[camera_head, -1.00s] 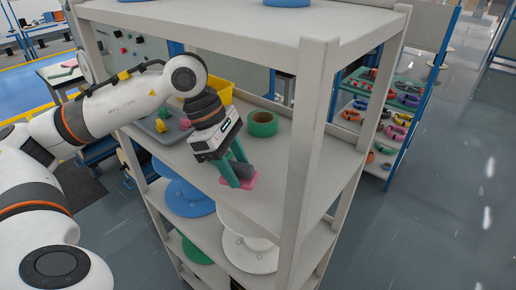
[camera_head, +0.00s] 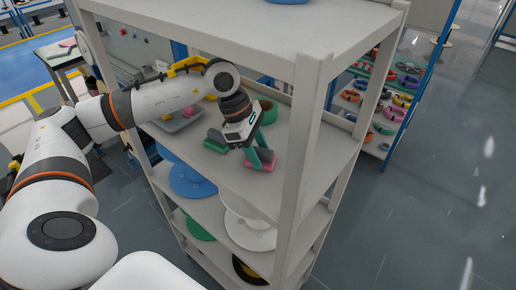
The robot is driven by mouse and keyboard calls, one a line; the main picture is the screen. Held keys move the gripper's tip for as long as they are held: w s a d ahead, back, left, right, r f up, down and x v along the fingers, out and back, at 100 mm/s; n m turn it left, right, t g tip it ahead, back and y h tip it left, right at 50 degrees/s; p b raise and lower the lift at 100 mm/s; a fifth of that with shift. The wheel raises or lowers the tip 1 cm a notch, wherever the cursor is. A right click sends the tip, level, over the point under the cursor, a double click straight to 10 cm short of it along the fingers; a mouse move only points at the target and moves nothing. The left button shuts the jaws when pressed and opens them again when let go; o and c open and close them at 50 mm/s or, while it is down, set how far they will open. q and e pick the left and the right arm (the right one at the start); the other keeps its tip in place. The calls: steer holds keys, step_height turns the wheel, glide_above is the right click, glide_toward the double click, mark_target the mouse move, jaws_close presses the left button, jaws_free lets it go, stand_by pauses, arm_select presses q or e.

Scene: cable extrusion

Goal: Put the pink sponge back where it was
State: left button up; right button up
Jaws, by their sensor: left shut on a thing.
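My left gripper (camera_head: 262,158) reaches over the upper open shelf board (camera_head: 238,175) of the grey rack, pointing down. Its teal fingers are shut on the pink sponge (camera_head: 250,165), which has a dark grey part on it. The sponge is at or just above the board near its front; I cannot tell if it touches. The fingers partly cover it. A second block, green with pink (camera_head: 215,141), lies on the same board to the left of the gripper. My right gripper is not in view.
A green tape roll (camera_head: 269,115) stands behind the gripper, and a grey tray (camera_head: 182,121) lies to the left. Rack posts (camera_head: 303,140) bound the shelf. Bare board lies right of the sponge.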

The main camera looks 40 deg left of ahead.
arm_select(q)
steer(key=o, duration=0.9)
steer(key=shift+r, duration=0.1)
steer(key=shift+a+r, duration=0.2)
steer(key=b+v, duration=0.1)
steer(key=v, duration=0.1)
steer(key=a+b+v, duration=0.1)
steer(key=v, duration=0.1)
steer(key=shift+s+b, duration=0.15)
steer(key=shift+b, duration=0.2)
steer(key=s+a+b, duration=0.1)
steer(key=a, duration=0.2)
steer(key=s+a+b, duration=0.1)
steer(key=a, duration=0.2)
steer(key=s+a+b, duration=0.1)
steer(key=a+b, duration=0.1)
steer(key=a, duration=0.1)
steer(key=shift+s+a, duration=0.1)
steer(key=shift+a, duration=0.25)
steer(key=shift+s+a+r, duration=0.15)
steer(key=shift+a+r, duration=0.05)
steer(key=shift+a, duration=0.2)
